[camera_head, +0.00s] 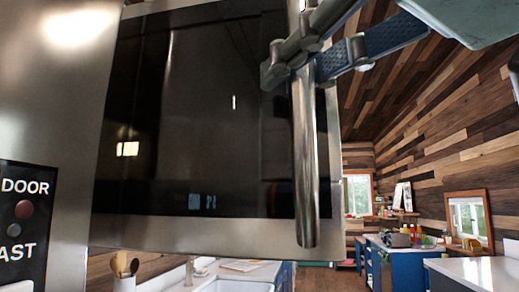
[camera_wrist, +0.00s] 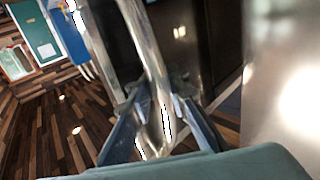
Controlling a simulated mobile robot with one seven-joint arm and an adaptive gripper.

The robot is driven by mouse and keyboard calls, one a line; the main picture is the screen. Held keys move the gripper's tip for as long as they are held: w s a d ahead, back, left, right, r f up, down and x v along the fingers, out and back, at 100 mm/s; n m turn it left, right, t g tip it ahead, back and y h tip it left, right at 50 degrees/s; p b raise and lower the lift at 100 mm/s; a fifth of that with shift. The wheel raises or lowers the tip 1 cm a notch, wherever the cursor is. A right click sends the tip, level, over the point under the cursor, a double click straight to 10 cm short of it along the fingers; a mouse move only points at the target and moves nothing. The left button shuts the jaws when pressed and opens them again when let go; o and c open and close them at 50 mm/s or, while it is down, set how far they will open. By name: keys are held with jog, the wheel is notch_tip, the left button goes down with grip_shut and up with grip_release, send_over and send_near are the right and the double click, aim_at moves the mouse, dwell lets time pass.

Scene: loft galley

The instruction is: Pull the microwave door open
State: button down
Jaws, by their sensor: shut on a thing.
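The microwave door (camera_head: 200,120) fills the middle of the head view, with dark glass in a steel frame. Its upright steel bar handle (camera_head: 306,170) runs along the right side of the door. My gripper (camera_head: 290,72) comes in from the upper right and is shut on the upper part of the handle, one finger on each side. In the wrist view the handle (camera_wrist: 142,45) passes between the finger pads of my gripper (camera_wrist: 155,105). The frames do not show clearly how far the door stands from the microwave body.
A steel surface with a black labelled panel (camera_head: 22,225) is at the left. Below the door are a counter with a white sink (camera_head: 240,285) and a utensil holder (camera_head: 124,284). Blue cabinets (camera_head: 385,270) and a white counter (camera_head: 480,272) stand farther back at the right.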

jog(key=shift+s+a, duration=0.1)
jog(key=shift+s, duration=0.6)
jog(key=c, duration=2.3)
grip_release()
jog(key=o, duration=0.5)
jog(key=shift+s+d, duration=0.1)
jog(key=shift+d, duration=0.1)
jog(key=shift+c, duration=0.2)
jog(key=shift+a, duration=0.15)
jog(key=shift+r, duration=5.05)
jog(key=shift+r, duration=0.1)
